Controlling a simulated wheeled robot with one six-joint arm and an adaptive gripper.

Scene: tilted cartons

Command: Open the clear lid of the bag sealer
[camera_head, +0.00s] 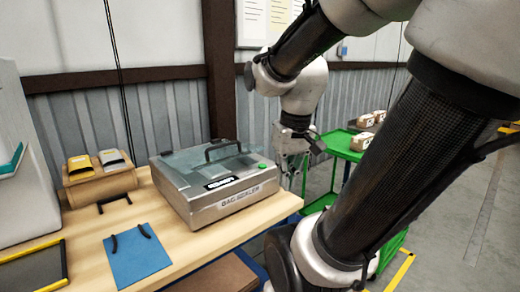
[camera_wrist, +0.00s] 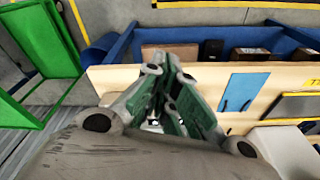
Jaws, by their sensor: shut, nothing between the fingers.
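The bag sealer (camera_head: 226,202) is a grey metal box on the wooden bench in the head view. Its clear lid (camera_head: 190,162) lies down flat over the top, with a black arched handle (camera_head: 222,146) on it. A green button (camera_head: 262,166) sits at its front right corner. My gripper (camera_head: 291,182) hangs to the right of the sealer, apart from it and beyond the bench's right edge. In the wrist view, my gripper's fingers (camera_wrist: 172,68) come together at their tips with nothing between them. I cannot make out the sealer there.
A blue bag (camera_head: 138,257) with black handles lies on the bench (camera_head: 85,232), left of the sealer. A brown holder (camera_head: 100,182) with yellow and grey items stands behind it. Grey floor is clear beyond my arm.

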